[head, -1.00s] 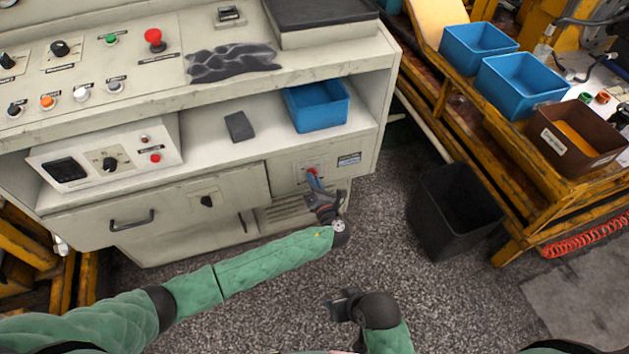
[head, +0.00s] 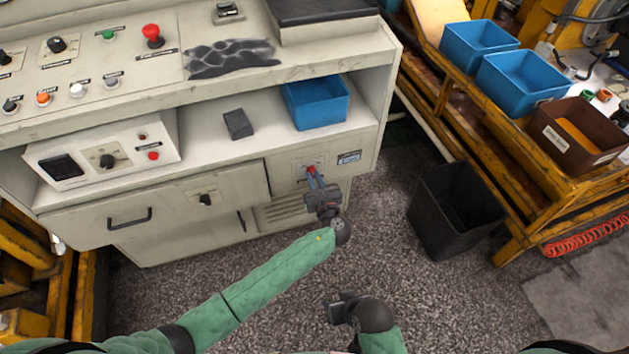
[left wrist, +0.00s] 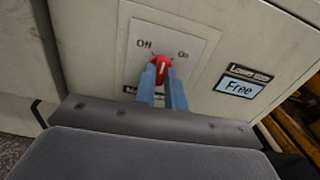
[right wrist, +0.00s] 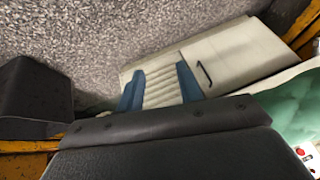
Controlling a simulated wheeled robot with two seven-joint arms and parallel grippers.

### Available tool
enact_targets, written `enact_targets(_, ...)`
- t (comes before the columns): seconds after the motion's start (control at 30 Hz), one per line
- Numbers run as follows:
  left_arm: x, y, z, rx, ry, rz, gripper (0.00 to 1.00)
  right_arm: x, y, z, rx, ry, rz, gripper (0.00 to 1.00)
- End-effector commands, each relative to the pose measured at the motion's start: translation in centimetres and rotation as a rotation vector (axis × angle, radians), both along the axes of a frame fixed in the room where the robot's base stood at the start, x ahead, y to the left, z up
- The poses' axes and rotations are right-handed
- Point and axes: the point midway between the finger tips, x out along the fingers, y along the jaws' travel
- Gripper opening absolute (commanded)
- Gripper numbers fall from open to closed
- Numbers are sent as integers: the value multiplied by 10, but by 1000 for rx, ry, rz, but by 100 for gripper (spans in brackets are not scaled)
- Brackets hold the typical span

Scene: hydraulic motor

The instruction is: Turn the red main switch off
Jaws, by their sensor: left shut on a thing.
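The red main switch (head: 311,170) sits on the lower right front panel of the cream console. In the left wrist view the red knob (left wrist: 161,67) is on a pale plate (left wrist: 185,45) marked Off at left and On at right. My left gripper (head: 313,178) is shut on the knob, with one blue finger on each side of it. The fingers hide part of the knob and the plate's lower label, and I cannot tell exactly where the knob points. My right gripper (right wrist: 160,88) is open and empty, above the floor away from the console.
A display reading Free (left wrist: 238,87) is right of the switch plate. A vent grille (head: 280,212) lies below the switch. A black bin (head: 455,210) stands on the floor to the right, beside a yellow rack (head: 520,240). A blue box (head: 317,103) sits on the shelf above.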

Motion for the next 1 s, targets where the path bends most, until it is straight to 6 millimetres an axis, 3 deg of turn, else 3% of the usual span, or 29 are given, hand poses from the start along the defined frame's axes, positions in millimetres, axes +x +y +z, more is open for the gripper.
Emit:
enact_targets(0.5, -1, -1, -4, -453, -147, 2, 0, -2, 5, -146, 22, -112, -46, 36)
enact_targets(0.7, -1, -1, -4, -586, -188, 2, 0, -8, 4, -193, 28, -158, -62, 36)
enact_targets(0.8, -1, -1, -3, -634, -205, 1, 0, -12, 4, -210, 30, -175, -69, 36)
enact_targets(1.0, 0, -1, -2, -698, -225, 1, 0, -11, 4, -214, 31, -178, -70, 36)
